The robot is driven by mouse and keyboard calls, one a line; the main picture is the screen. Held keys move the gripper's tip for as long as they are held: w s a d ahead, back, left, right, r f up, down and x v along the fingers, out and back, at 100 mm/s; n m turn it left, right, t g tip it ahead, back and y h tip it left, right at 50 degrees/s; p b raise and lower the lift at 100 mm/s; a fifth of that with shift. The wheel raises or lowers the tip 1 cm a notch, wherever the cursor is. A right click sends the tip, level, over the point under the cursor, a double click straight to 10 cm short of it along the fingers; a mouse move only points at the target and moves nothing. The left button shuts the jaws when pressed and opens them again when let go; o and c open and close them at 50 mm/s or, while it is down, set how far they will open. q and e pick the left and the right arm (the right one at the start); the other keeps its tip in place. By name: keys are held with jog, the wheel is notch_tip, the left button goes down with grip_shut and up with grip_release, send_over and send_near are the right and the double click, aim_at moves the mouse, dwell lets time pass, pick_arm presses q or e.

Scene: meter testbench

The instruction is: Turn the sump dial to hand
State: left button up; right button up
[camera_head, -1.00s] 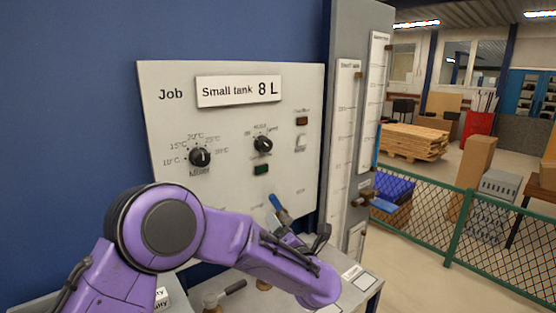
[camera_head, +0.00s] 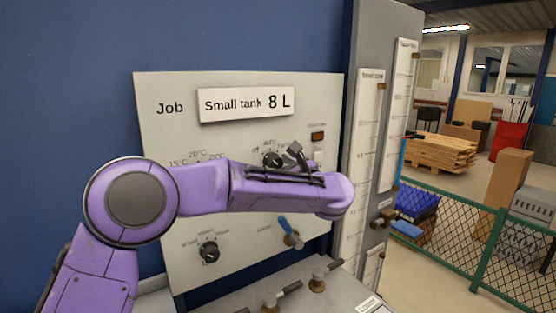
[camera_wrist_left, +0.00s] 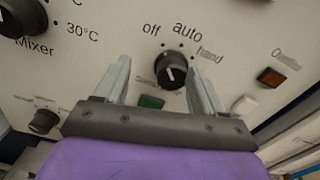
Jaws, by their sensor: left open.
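The sump dial (camera_wrist_left: 172,70) is a round black knob with a white mark on its face, and "off", "auto" and "hand" are printed around its top. In the wrist view it sits between the finger ends of my open left gripper (camera_wrist_left: 160,62), nearer the right finger. Whether a finger touches it I cannot tell. In the head view the dial (camera_head: 272,159) shows just above my purple arm, with the left gripper (camera_head: 294,150) beside it, partly hidden by the arm. The caption below the dial is too blurred to read. My right gripper is out of view.
A green button (camera_wrist_left: 151,102) lies below the dial, and an amber lamp (camera_wrist_left: 271,76) and a white switch (camera_wrist_left: 245,104) to its right. The mixer dial (camera_wrist_left: 22,16) is at upper left. A blue-handled valve (camera_head: 289,231) and another black dial (camera_head: 209,251) sit lower on the panel.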

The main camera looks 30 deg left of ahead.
aim_at(278, 166)
pick_arm(q)
jog(key=w, duration=0.1)
jog(key=w+f, duration=0.2)
jog(key=shift+w+d, duration=0.2)
jog(key=shift+w, duration=0.1)
jog(key=shift+w+a, duration=0.1)
jog(key=shift+w, duration=0.15)
jog(key=shift+c, duration=0.9)
jog(key=shift+s+a+r, duration=0.25)
jog(key=shift+s+a, duration=0.05)
jog(key=shift+s, duration=0.35)
jog(key=c, duration=0.9)
jog(key=shift+w+d, duration=0.1)
jog(key=shift+d, duration=0.05)
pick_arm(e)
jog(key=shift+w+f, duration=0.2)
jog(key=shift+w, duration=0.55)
